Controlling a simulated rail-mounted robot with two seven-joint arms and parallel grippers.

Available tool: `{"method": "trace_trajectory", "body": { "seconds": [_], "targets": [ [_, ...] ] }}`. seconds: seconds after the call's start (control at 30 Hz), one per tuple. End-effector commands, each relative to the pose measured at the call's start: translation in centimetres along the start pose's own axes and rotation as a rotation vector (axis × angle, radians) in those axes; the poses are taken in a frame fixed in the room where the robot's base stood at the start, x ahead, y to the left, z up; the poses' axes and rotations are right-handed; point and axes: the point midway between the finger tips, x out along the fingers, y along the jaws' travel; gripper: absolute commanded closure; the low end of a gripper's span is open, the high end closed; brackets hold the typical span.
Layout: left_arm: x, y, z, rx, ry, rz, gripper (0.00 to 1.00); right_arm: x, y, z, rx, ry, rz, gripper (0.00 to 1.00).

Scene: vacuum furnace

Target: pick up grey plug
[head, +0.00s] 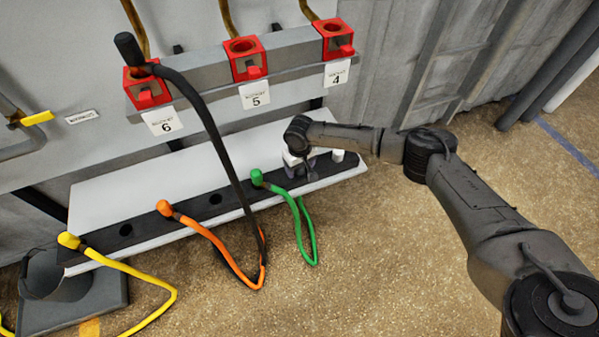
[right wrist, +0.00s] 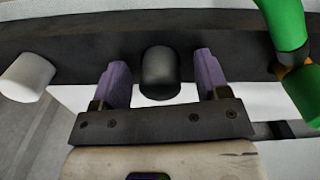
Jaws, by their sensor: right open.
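The grey plug (right wrist: 160,75), a dark rounded cylinder, stands at the black strip of the ledge in the right wrist view. My right gripper (right wrist: 160,82) is open, with one purple finger on each side of the plug and a visible gap on both sides. In the head view my right gripper (head: 299,168) is low over the ledge, between the green plug and the white plug, and its wrist largely hides the grey plug. My left gripper is not in view.
The green plug (head: 257,178) and white plug (head: 337,155) flank the gripper. Orange (head: 164,208) and yellow (head: 68,240) plugs with cables are farther left. A black plug (head: 128,48) stands at red socket 6; red sockets 5 (head: 246,58) and 4 (head: 335,38) look empty.

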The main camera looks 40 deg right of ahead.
Motion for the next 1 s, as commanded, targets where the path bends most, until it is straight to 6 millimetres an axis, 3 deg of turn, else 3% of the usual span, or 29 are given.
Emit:
{"method": "trace_trajectory", "body": {
  "seconds": [0.1,0.7,1.0],
  "targets": [
    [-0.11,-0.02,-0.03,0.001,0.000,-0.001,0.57,-0.12,-0.01,-0.02,0.000,0.000,0.000,0.32],
    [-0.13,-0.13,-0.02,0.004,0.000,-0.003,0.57,-0.13,-0.01,-0.02,0.000,0.001,0.000,0.88],
    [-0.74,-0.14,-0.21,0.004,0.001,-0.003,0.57,-0.96,-0.01,-0.04,0.000,0.001,-0.001,0.88]
  ]
}}
